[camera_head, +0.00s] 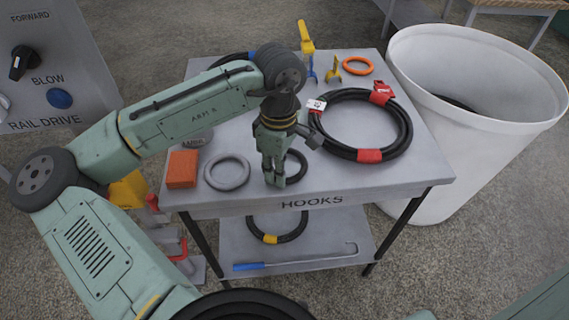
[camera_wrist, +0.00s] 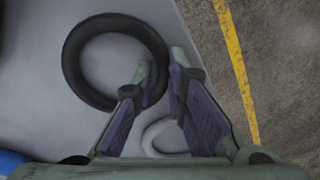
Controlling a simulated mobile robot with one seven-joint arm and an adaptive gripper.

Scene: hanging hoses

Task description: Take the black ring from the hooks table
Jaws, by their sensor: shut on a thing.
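The black ring (camera_head: 296,166) lies on the hooks table (camera_head: 385,180) near its front edge, partly hidden behind my gripper (camera_head: 273,181) in the head view. In the wrist view the black ring (camera_wrist: 75,62) shows as a thick round loop, and my gripper (camera_wrist: 163,82) has its fingers on either side of the ring's lower right part. The fingers are shut on the ring's band. The ring looks flat on or very close to the tabletop; I cannot tell if it is lifted.
A grey ring (camera_head: 227,187) and an orange block (camera_head: 182,169) lie just left of my gripper. A coiled black hose (camera_head: 402,128) with red bands, an orange ring (camera_head: 357,58) and yellow hooks (camera_head: 306,38) lie further back. A white bin (camera_head: 490,165) stands at the right.

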